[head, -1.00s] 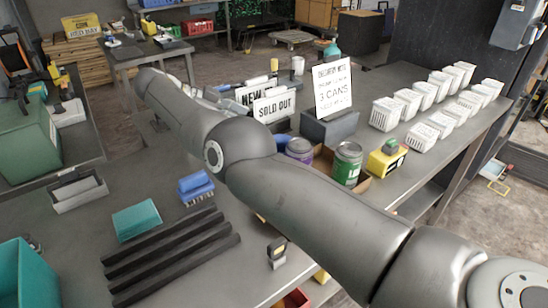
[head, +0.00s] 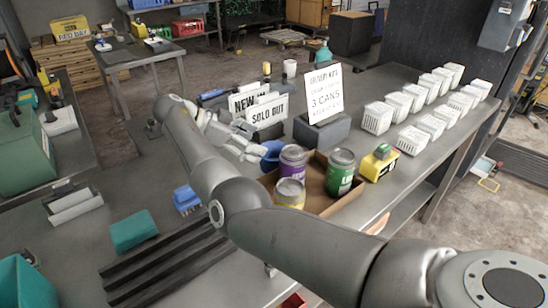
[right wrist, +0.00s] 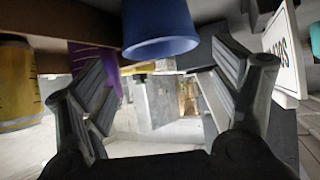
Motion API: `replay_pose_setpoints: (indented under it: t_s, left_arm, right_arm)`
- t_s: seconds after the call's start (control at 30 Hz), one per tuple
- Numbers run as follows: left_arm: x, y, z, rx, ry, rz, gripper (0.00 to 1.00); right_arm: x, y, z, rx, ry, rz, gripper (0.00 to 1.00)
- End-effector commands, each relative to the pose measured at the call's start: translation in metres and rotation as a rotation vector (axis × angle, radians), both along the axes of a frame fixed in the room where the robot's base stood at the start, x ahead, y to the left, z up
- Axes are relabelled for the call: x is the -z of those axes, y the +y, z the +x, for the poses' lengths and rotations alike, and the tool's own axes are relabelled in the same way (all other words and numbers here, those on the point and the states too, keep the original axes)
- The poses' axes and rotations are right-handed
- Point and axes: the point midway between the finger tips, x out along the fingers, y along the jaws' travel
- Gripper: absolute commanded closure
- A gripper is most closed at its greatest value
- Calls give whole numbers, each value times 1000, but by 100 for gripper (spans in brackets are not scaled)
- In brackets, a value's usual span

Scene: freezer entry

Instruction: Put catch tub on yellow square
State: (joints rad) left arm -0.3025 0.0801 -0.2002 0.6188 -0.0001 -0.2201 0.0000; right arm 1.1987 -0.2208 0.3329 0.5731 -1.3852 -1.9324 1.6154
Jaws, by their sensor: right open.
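A blue tub (head: 271,154), which I take for the catch tub, stands beside the open cardboard box of cans. In the right wrist view the blue tub (right wrist: 160,28) hangs into the top middle, between the lines of the two fingers, with no clear contact. My right gripper (head: 238,142) is open and empty, just left of the tub in the head view. Its spread fingers also show in the right wrist view (right wrist: 165,95). My left gripper is not in view. I cannot make out a clear yellow square on the counter; my right arm covers part of it.
The cardboard box (head: 318,200) holds several cans. A yellow block (head: 380,164) stands right of it. The sold out sign (head: 268,112) and the 3 cans sign (head: 325,93) stand behind. White baskets (head: 377,118) line the right. Dark strips (head: 165,262) lie at front left.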

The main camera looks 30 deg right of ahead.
Motion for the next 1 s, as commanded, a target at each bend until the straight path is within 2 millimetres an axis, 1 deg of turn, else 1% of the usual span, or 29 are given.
replay_pose_setpoints:
  t_s: [0.17,0.3,0.43,0.7,0.73,0.9,0.97,1.0]
  left_arm:
    - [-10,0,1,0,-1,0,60]
    - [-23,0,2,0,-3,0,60]
    - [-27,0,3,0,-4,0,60]
    - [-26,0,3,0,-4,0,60]
    - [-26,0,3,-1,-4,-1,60]
    - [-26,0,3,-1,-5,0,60]
    - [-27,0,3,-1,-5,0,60]
    - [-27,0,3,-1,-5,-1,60]
  right_arm:
    - [7,-10,-3,2,2,2,16]
    - [20,-27,-8,2,4,0,16]
    - [30,-38,-11,2,2,1,16]
    - [34,-41,-12,0,0,0,16]
    - [34,-41,-12,0,0,0,18]
    - [34,-41,-12,0,0,0,39]
    - [34,-41,-12,0,0,0,39]
    - [34,-41,-12,0,0,0,42]
